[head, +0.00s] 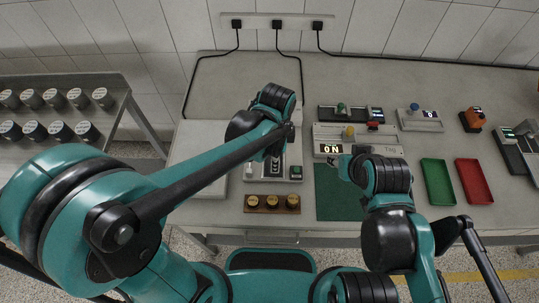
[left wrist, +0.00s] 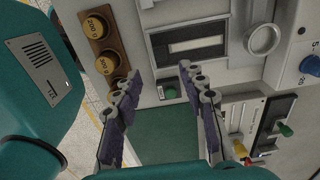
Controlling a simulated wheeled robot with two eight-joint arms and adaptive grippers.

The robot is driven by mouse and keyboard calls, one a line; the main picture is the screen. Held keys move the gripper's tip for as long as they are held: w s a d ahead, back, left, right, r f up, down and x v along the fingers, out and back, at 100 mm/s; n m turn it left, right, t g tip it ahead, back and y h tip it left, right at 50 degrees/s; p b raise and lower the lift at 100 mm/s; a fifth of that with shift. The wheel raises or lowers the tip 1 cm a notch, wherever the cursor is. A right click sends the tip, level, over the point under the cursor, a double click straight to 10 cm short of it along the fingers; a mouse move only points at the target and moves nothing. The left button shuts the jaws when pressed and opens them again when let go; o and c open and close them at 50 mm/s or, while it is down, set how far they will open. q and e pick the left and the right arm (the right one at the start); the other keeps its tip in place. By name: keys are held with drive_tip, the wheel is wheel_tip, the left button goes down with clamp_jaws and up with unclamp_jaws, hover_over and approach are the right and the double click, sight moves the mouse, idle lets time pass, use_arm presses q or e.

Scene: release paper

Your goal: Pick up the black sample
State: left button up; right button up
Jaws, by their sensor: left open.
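I cannot make out a separate black sample for certain in either view. My left gripper (left wrist: 160,80) is open and empty in the left wrist view. Its two fingers stand apart above the edge between a pale instrument (left wrist: 215,25) and a green mat (left wrist: 165,130). In the head view my left forearm reaches over the same instrument (head: 293,160) and hides much of it and of the gripper. My right arm hangs over the right edge of the green mat (head: 330,200).
A wooden block (head: 262,209) with brass weights lies at the bench front. A green tray (head: 437,181) and red tray (head: 474,181) lie right. Control boxes (head: 357,137) stand behind the mat. Dark-sided cylinders (head: 60,131) fill a left rack. Bare bench (head: 225,80) shows at the back left.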

sight(267, 166)
use_arm(q)
wheel_tip(267, 166, down, 3)
drive_tip(key=shift+s+d+r+b, duration=0.1)
drive_tip(key=shift+b, duration=0.45)
drive_tip(key=f, duration=0.1)
drive_tip(key=f+b, duration=0.1)
drive_tip(key=f, duration=0.1)
drive_tip(key=f+b, duration=0.1)
drive_tip(key=shift+w+a+f, duration=0.15)
drive_tip(key=shift+w+a, duration=0.05)
drive_tip(key=shift+a, duration=0.1)
drive_tip(key=shift+f, duration=0.45)
drive_tip(key=shift+r, duration=0.1)
drive_tip(key=shift+c, duration=1)
clamp_jaws()
